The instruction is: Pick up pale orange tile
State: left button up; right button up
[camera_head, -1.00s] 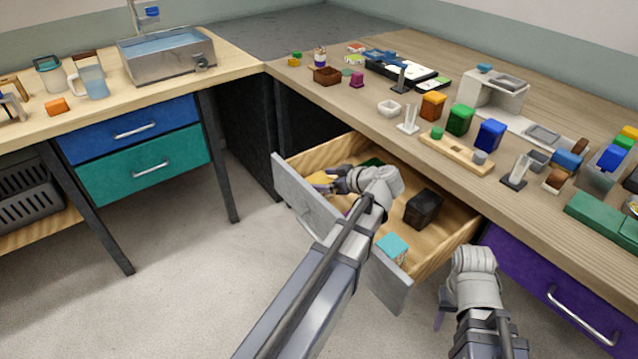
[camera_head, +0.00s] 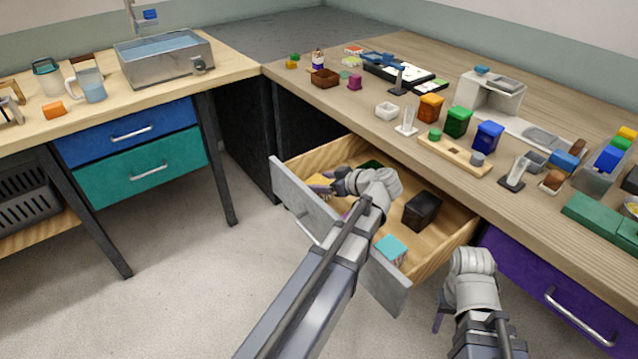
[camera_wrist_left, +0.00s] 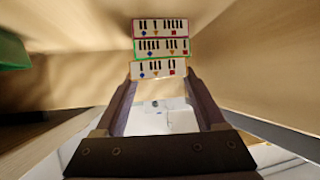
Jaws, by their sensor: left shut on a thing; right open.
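In the left wrist view, three white tiles with dark marks are seen one beyond another. The nearest, with a pale orange edge, is the pale orange tile (camera_wrist_left: 158,69). Beyond it are a green-edged tile (camera_wrist_left: 162,48) and a pink-edged tile (camera_wrist_left: 160,27). My left gripper (camera_wrist_left: 161,80) is shut on the pale orange tile, one finger at each side. In the head view my left gripper (camera_head: 334,184) is low inside the open drawer (camera_head: 330,156), beside a yellow-orange patch (camera_head: 319,179). My right gripper (camera_head: 440,315) is open, outside the drawer at its right.
The drawer also holds a black box (camera_head: 422,209), a teal-topped block (camera_head: 391,248) and a dark green thing (camera_head: 371,164). Drawer walls stand close around my left gripper. The wooden counter (camera_head: 440,65) above is crowded with several objects. The floor at left is clear.

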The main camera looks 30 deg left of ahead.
aim_at(321, 183)
pick_arm(q)
jog(key=shift+r, duration=0.1)
notch_tip(321, 183, up, 10)
jog(key=p, duration=1)
